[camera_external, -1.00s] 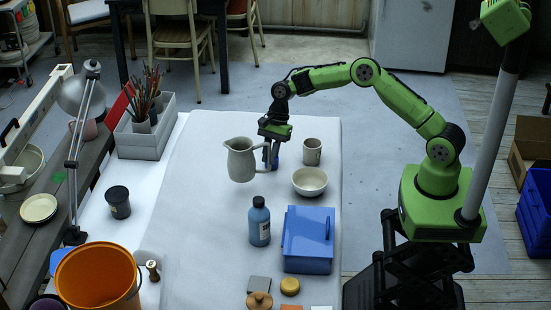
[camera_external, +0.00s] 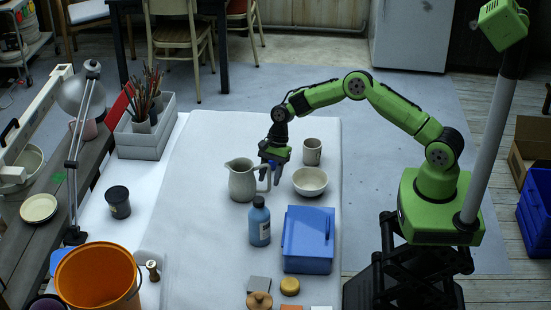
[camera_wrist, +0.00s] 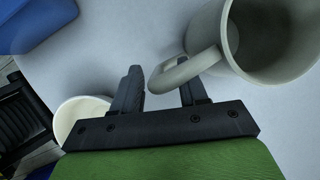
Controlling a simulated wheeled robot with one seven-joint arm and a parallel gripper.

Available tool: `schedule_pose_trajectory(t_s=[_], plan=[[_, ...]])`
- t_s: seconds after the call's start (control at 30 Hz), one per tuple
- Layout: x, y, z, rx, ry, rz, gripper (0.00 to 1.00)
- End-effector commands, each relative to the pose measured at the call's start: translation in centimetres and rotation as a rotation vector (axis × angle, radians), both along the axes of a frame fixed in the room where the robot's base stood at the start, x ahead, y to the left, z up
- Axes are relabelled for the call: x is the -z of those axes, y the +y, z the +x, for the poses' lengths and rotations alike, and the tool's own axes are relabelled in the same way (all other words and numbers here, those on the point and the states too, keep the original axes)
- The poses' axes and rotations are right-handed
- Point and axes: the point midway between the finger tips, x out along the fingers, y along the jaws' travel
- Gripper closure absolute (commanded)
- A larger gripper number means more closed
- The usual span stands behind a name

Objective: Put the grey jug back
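The grey jug (camera_external: 241,184) is upright at the middle of the white table, its spout to the left and its handle to the right. Its base is at or very close to the table top; I cannot tell whether it touches. My gripper (camera_external: 272,165) is at the handle, pointing down. In the wrist view, the jug's open mouth (camera_wrist: 268,38) is at upper right.
A white bowl (camera_external: 310,188) and grey mug (camera_external: 312,156) stand right of my gripper. A blue bottle (camera_external: 260,232) is close in front of the jug, with a blue box (camera_external: 308,262) beside it. The table left of the jug (camera_external: 190,190) is clear.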

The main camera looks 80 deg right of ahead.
Motion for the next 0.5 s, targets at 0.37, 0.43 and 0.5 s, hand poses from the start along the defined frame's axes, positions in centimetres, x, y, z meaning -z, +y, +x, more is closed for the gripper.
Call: schedule_pose_trajectory(t_s=[0.37, 0.43, 0.5], plan=[[-2.4, -0.9, -0.3, 0.003, -0.003, -0.002, 0.57], [-4.2, -1.6, -0.6, 0.003, -0.004, -0.002, 0.57], [-6.0, -2.3, -0.9, 0.003, -0.004, -0.002, 0.57]])
